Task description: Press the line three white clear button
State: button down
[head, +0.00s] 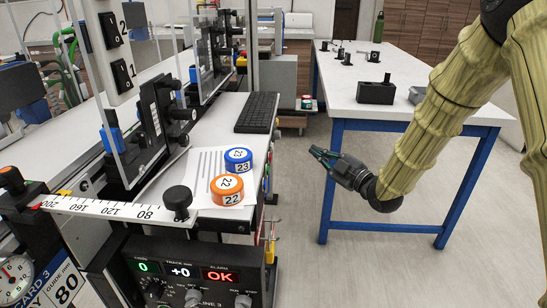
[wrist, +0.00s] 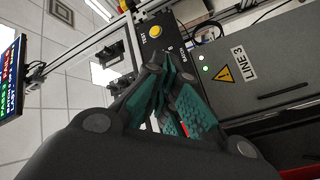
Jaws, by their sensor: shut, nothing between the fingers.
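My gripper (head: 318,155) is shut and empty, held in the air over the aisle between the left-hand line and the blue-legged bench. In the wrist view my gripper's teal-padded fingers (wrist: 163,75) point toward line three equipment. A grey cabinet (wrist: 235,88) there carries a LINE 3 label and a yellow warning triangle. A small white spot (wrist: 201,57) and a green lamp (wrist: 204,69) show on its edge; I cannot tell whether the white one is the clear button. The LINE 3 control panel (head: 195,285) is at the bottom of the head view, its lower part cut off.
Blue (head: 238,158) and orange (head: 227,189) round tins sit on the line's white top near a black keyboard (head: 257,112). The bench (head: 345,92) stands at right. A yellow button (wrist: 155,31) on a black box shows in the wrist view. The aisle floor is clear.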

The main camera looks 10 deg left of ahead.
jog(key=shift+w+a+r, duration=0.1)
jog(key=shift+r, duration=0.2)
jog(key=shift+a, duration=0.15)
jog(key=a, duration=0.8)
jog(key=shift+a, duration=0.25)
jog(key=shift+a, duration=0.2)
dwell(1.4)
jog(key=shift+a, duration=0.25)
jog(key=shift+a, duration=0.35)
dwell(0.8)
jog(key=shift+d, duration=0.1)
dwell(0.3)
jog(key=shift+d, duration=0.65)
